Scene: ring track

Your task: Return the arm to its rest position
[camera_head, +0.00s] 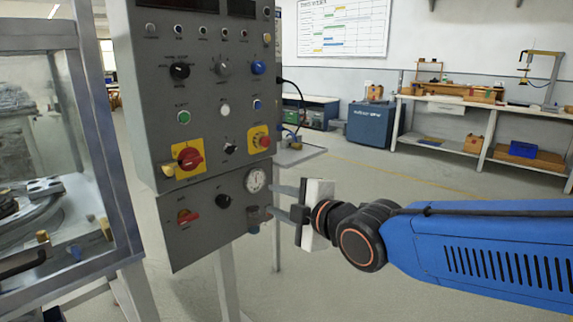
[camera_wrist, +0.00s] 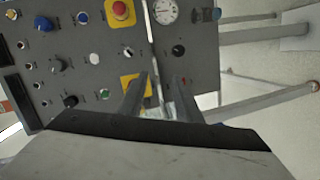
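My gripper (camera_head: 272,201) is in front of the lower right part of a grey control panel (camera_head: 222,110), beside its round gauge (camera_head: 255,180). Its two fingers are parallel with a gap between them, and I see nothing held. In the wrist view, my gripper (camera_wrist: 160,82) also shows two spread fingers pointing at the panel (camera_wrist: 70,60). My arm (camera_head: 480,245) is blue and reaches in from the right edge of the head view. Whether the fingertips touch the panel cannot be told.
The panel carries a red knob on a yellow plate (camera_head: 189,158) and a red button (camera_head: 260,140). A glazed machine enclosure (camera_head: 100,130) stands at the left. A workbench (camera_head: 480,108) and a blue cabinet (camera_head: 371,124) stand at the back. The floor between is open.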

